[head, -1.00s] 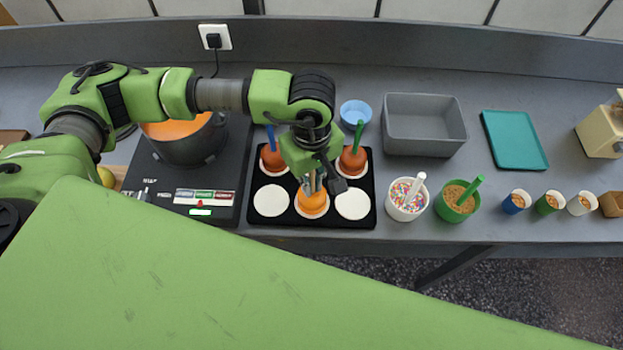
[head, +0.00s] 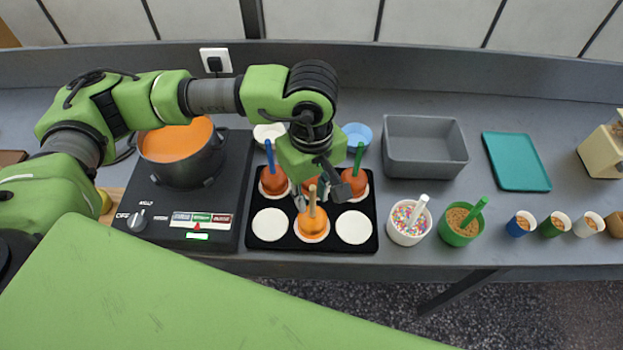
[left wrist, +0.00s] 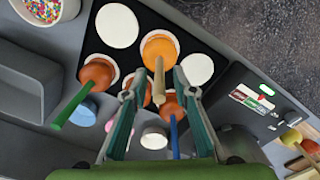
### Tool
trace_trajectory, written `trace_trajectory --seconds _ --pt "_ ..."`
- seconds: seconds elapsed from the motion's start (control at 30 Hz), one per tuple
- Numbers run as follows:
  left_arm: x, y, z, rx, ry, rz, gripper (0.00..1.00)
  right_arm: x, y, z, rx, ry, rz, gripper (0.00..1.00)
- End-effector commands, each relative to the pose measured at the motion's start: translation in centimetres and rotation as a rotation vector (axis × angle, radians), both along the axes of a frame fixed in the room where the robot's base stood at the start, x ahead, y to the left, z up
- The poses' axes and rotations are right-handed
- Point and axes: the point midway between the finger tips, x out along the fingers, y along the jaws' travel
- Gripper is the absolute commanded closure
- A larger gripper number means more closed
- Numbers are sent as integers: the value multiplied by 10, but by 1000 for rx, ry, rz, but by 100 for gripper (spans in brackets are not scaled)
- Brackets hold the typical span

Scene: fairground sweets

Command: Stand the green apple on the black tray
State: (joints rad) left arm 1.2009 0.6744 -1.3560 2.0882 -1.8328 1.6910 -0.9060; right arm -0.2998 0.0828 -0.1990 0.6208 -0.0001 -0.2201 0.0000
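The black tray (head: 337,242) lies flat on the counter. An orange-coated apple (head: 314,229) with a plain wooden stick stands upright on its front middle pad; any green skin is hidden by the coating. It also shows in the left wrist view (left wrist: 158,46). Darker coated apples with a blue stick (head: 273,182) and a green stick (head: 354,182) stand in the back row. My left gripper (left wrist: 160,90) is open, its fingers either side of the wooden stick and apart from it. It partly hides the back middle place. My right gripper is not in view.
Two white pads (head: 270,225) (head: 353,227) are bare. A pot of orange coating (head: 181,160) sits on the cooker, left. A sprinkles cup (head: 408,222) and a crumb cup (head: 458,223) stand right of the tray. Uncoated apples (left wrist: 291,140) show on a wooden board.

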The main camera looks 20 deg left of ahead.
Motion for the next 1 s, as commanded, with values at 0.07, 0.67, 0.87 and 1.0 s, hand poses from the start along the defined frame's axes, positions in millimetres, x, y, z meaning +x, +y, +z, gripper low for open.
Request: trace_trajectory --seconds 0.07,0.67,0.87,1.0 --pt "2 -1 16 -3 -8 -2 74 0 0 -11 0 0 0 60" --pt "0 0 74 0 0 -1 74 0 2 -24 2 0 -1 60" --pt "0 0 73 0 0 -1 74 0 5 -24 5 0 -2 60" --pt "0 0 73 0 0 -1 74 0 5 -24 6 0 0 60"
